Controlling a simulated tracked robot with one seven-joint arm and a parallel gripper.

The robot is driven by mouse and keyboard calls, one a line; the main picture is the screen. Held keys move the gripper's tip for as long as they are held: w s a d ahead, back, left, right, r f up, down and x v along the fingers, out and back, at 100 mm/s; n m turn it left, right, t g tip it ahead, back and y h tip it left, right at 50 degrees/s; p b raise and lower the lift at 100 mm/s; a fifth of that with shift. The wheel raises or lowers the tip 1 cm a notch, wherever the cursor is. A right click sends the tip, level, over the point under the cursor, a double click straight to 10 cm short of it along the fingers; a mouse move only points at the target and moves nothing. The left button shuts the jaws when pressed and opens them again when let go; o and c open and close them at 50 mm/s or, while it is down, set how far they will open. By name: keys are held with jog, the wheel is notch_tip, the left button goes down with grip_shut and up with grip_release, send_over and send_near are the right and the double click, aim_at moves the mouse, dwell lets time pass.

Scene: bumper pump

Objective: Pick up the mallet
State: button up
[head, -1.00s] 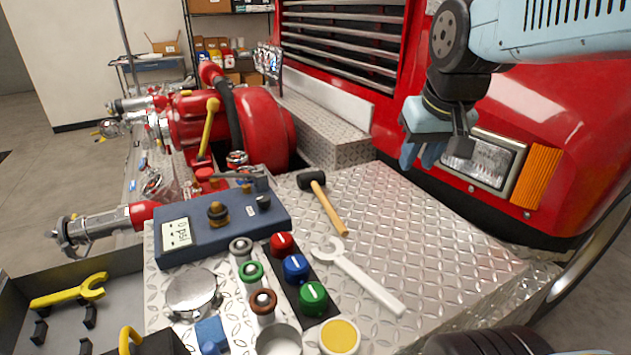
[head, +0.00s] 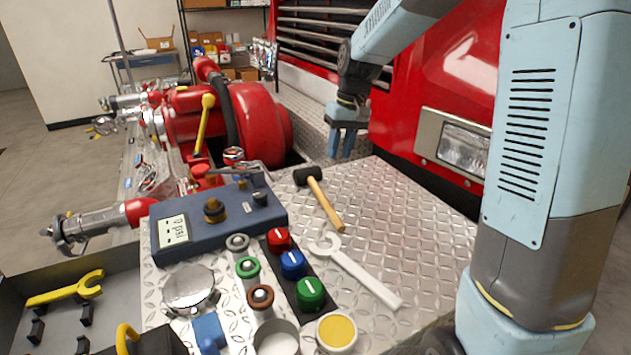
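The mallet (head: 326,203) has a black head and a light wooden handle. It lies on the diamond-plate bumper deck (head: 415,225), with its head towards the back left and its handle pointing to the front right. My gripper (head: 344,155) hangs fingers down behind and slightly right of the mallet's head, apart from it. Its two fingers show a gap with nothing between them.
A white wrench (head: 362,277) lies in front of the mallet. The blue pressure-gauge box (head: 218,220) and coloured knobs (head: 292,264) stand to the left. A red pump (head: 257,125) is behind left; the red truck front (head: 430,80) rises behind.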

aim_at(325, 197)
jog(key=a+f, duration=0.1)
jog(key=f, duration=0.4)
jog(key=a+f, duration=0.1)
jog(key=f, duration=0.4)
jog(key=a+f, duration=0.1)
jog(key=f, duration=0.4)
jog(key=shift+w+a, duration=0.1)
jog(key=shift+w, duration=0.3)
grip_shut()
